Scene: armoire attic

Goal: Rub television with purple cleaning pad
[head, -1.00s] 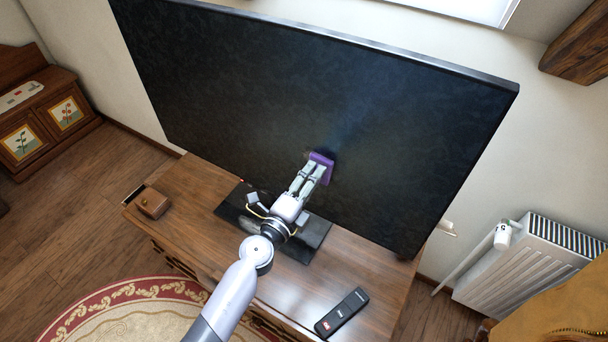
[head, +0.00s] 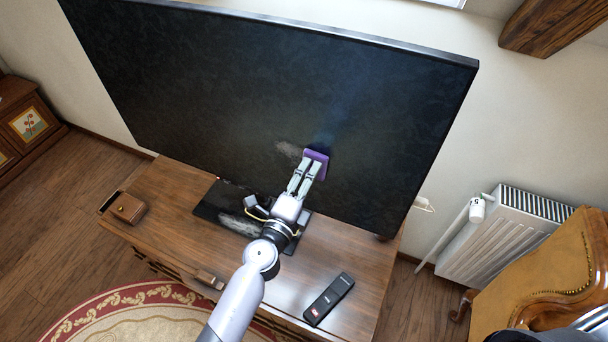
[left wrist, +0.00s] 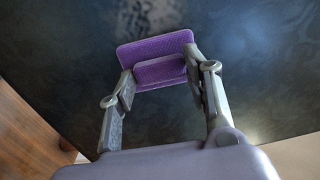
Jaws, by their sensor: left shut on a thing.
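The television (head: 250,90) is a large dark screen standing on the wooden cabinet; its surface looks mottled, with a pale smudge left of the pad. My left gripper (head: 310,167) is shut on the purple cleaning pad (head: 317,160) at the lower middle of the screen. In the left wrist view the purple pad (left wrist: 155,50) sits between my left gripper's fingers (left wrist: 162,80), its far face towards the dark television screen (left wrist: 60,50). The pad appears to touch the screen, but the contact face is hidden. My right gripper is not in view.
The wooden cabinet (head: 170,215) holds a black remote (head: 328,299) at front right and a small brown box (head: 127,207) at left. A white radiator (head: 495,245) stands right, behind a wooden chair (head: 540,280). A patterned rug (head: 140,315) lies in front.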

